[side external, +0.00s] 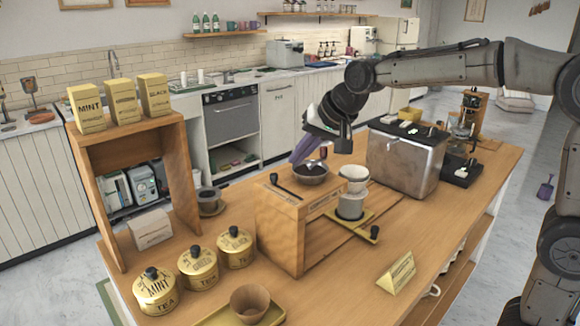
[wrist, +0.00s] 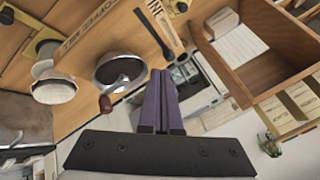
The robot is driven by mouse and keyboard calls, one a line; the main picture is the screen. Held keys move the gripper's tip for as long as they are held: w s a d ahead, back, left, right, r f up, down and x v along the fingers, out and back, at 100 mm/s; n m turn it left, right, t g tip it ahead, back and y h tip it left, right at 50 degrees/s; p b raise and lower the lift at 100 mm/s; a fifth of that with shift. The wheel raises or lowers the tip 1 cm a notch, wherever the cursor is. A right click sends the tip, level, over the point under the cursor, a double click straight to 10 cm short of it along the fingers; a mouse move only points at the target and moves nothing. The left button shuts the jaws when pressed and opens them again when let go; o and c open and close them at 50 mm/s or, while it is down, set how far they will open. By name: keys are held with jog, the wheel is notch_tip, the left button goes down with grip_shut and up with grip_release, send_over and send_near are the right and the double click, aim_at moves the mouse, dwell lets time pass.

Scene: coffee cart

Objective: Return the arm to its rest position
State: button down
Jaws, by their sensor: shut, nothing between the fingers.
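My gripper (side external: 297,160) has purple fingers and hangs above the back of the wooden coffee mill box (side external: 281,228), close to the dark metal bowl (side external: 311,178) on its top. In the wrist view the two fingers of my gripper (wrist: 162,78) lie side by side, shut, with nothing between them. The bowl (wrist: 121,66) is left of the fingertips, with a crank and a brown knob (wrist: 105,103) nearby. I cannot tell how far the fingers are from the bowl.
A white dripper (side external: 353,174) stands over a grey cup right of the mill. A metal machine (side external: 403,161) stands behind it. A wooden shelf (side external: 128,140) with tea boxes and several gold tins (side external: 198,267) are at left. The counter's front right is mostly clear.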

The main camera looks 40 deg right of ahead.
jog(key=s+a+f+v, duration=0.1)
jog(key=v, duration=1.1)
jog(key=s+d+f+n, duration=0.1)
jog(key=s+f, duration=0.1)
jog(key=s, duration=0.5)
jog(key=s+d+f+n+g, duration=0.1)
jog(key=s+f+n, duration=0.5)
jog(key=s+f, duration=0.8)
jog(key=shift+s+d+f+n+g+h, duration=0.25)
jog(key=shift+s+f+n+g+h, duration=0.15)
jog(key=shift+s, duration=0.4)
jog(key=shift+r, duration=0.1)
